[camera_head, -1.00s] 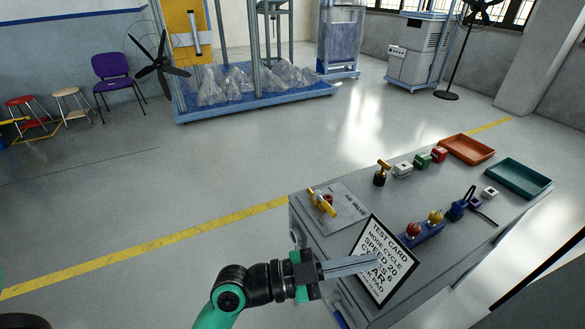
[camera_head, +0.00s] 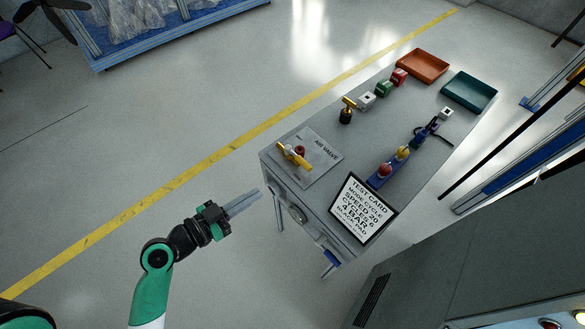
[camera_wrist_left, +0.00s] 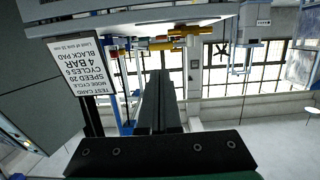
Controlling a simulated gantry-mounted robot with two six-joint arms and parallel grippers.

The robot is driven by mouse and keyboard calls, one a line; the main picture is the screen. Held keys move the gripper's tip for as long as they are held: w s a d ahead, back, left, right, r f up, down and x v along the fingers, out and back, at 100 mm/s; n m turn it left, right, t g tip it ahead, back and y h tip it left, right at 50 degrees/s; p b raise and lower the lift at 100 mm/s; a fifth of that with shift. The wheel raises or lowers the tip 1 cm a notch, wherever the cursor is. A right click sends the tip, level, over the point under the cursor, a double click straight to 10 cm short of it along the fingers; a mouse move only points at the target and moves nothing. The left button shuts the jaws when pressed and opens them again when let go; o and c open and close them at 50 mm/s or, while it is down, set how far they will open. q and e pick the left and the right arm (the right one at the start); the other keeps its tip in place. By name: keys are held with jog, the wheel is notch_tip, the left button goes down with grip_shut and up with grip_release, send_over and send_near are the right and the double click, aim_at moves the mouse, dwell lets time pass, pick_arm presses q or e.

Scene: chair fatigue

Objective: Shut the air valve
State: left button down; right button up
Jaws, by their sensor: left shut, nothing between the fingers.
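The air valve has a yellow lever (camera_head: 295,156) and a red part, on a grey plate (camera_head: 322,167) labelled AIR VALVE at the near left corner of the bench. The lever lies diagonally across the plate. My left gripper (camera_head: 259,192) is shut and empty. It is left of the bench edge, nearer to me than the valve and apart from it. In the left wrist view the closed fingers (camera_wrist_left: 158,76) point ahead, with yellow parts beyond them; which one is the valve lever I cannot tell. My right gripper is not in view.
A black-framed test card (camera_head: 362,207) stands at the bench's near edge. Farther along are red and yellow knobs on a blue base (camera_head: 390,166), a brass-topped item (camera_head: 347,110), small blocks, an orange tray (camera_head: 422,65) and a teal tray (camera_head: 469,91). Floor left of the bench is clear.

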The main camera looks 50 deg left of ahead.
aim_at(301, 165)
pick_arm(q)
jog(key=w+f, duration=0.1)
jog(key=w, duration=0.3)
jog(key=w+b, duration=0.1)
jog(key=w, duration=0.4)
jog(key=w+f, duration=0.1)
jog(key=w, duration=0.3)
jog(key=shift+w+f+b, duration=0.3)
jog(key=shift+w+f, duration=0.05)
jog(key=shift+w, duration=0.05)
jog(key=shift+d, duration=0.1)
